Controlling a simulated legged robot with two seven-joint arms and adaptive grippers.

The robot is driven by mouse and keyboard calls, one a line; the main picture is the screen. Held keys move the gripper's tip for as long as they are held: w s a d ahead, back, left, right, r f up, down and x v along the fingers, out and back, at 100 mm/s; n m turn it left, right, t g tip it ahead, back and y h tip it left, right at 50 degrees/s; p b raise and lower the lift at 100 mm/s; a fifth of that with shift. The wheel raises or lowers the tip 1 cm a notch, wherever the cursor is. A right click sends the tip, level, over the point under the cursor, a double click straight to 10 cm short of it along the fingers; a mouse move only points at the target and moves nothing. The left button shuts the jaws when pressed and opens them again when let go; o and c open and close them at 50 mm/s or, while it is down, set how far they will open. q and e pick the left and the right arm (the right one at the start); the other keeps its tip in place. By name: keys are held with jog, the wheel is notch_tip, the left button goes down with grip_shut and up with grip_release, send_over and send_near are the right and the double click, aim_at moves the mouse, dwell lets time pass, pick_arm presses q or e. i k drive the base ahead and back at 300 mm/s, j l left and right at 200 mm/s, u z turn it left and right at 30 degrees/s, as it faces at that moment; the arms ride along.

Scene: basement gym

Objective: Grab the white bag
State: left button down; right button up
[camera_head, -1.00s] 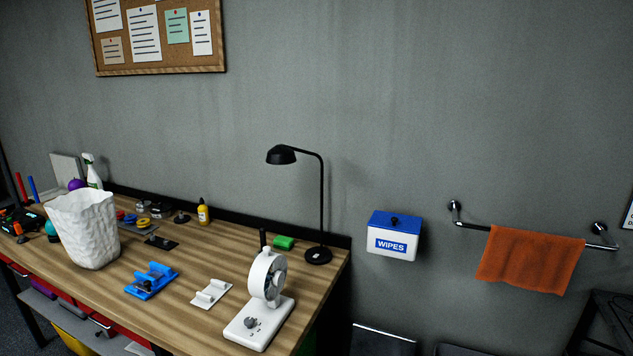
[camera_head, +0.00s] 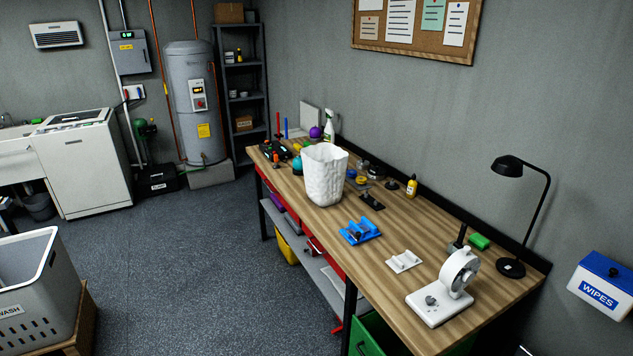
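The white bag (camera_head: 326,176) stands upright and open-topped on the wooden workbench (camera_head: 395,233), towards its far half. Its surface is crumpled and its side facing me is unobstructed. A blue holder (camera_head: 360,231) lies on the bench to its right and nearer to me. Small items sit close behind the bag. Neither of my grippers shows in the head view, and nothing is touching the bag.
A white fan-like device (camera_head: 452,285) and a black desk lamp (camera_head: 522,210) stand on the bench's near end. Shelves with bins are under the bench. Open dark floor (camera_head: 210,245) lies left of it. A grey laundry basket (camera_head: 40,295) is at lower left.

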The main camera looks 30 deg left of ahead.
aim_at(324, 165)
jog(key=u, duration=1)
jog(key=i+j+u, duration=0.35)
jog(key=i, duration=0.45)
jog(key=i+u, duration=0.4)
jog(key=i, duration=0.35)
jog(key=i+z, duration=0.15)
jog(key=i, duration=0.35)
jog(key=i+j+z, duration=0.15)
jog(key=i, duration=0.4)
jog(key=i+j+z, duration=0.15)
jog(key=i, duration=0.35)
jog(key=i+j+z, duration=0.1)
jog(key=z, duration=0.35)
jog(key=i+j+z, duration=0.2)
jog(key=z, duration=0.2)
jog(key=i+j+z, duration=0.3)
jog(key=z, duration=0.15)
jog(key=i+j+z, duration=0.1)
jog(key=j+z, duration=0.15)
jog(key=z, duration=0.15)
jog(key=i+j+z, duration=0.1)
jog(key=j+z, duration=0.35)
jog(key=l, duration=0.15)
